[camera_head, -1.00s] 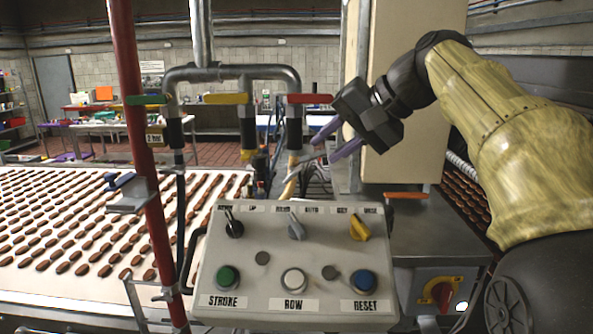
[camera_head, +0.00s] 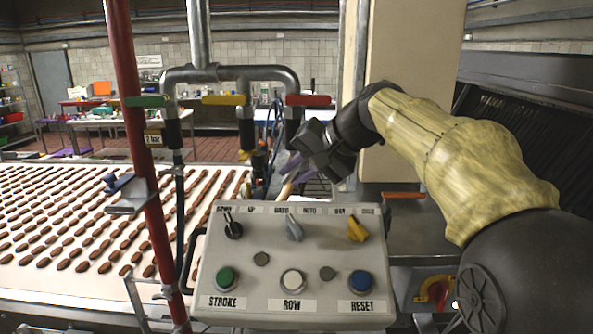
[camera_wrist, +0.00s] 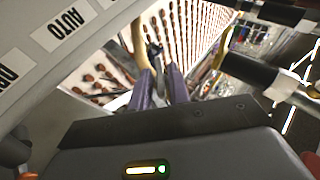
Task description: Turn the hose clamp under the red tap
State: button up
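The red tap (camera_head: 309,100) is the rightmost of three taps on the grey overhead pipe. A black sleeve (camera_head: 293,128) hangs below it, and a tan hose (camera_head: 287,189) shows lower down. In the wrist view the tan hose (camera_wrist: 141,46) lies just beyond my fingertips, with a small dark metal part beside it that looks like the hose clamp (camera_wrist: 154,50). My gripper (camera_head: 291,168) is under the red tap, its purple fingers pointing at the hose. In the wrist view a gap shows between the fingers (camera_wrist: 159,76). Contact with the clamp cannot be made out. The head view does not show the clamp clearly.
A control box (camera_head: 262,265) with switches and buttons stands in front, close below my gripper. A red post (camera_head: 140,170) stands left. A conveyor (camera_head: 60,285) with rows of brown pieces runs behind. A beige column (camera_head: 415,130) stands behind my arm. Green and yellow taps are left.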

grip_shut()
jog(key=shift+f, duration=0.15)
jog(key=shift+d+f+y+b, duration=0.1)
jog(key=shift+f+y+b, duration=0.3)
jog(key=shift+b, duration=0.75)
jog(key=shift+r+m+y+b, duration=0.1)
jog(key=shift+m+y+b, duration=0.2)
jog(key=shift+y+b, duration=0.55)
jog(key=shift+r+t+y+b, duration=0.2)
jog(key=shift+t+y+b, duration=0.1)
jog(key=shift+b, duration=0.4)
jog(key=shift+r, duration=0.1)
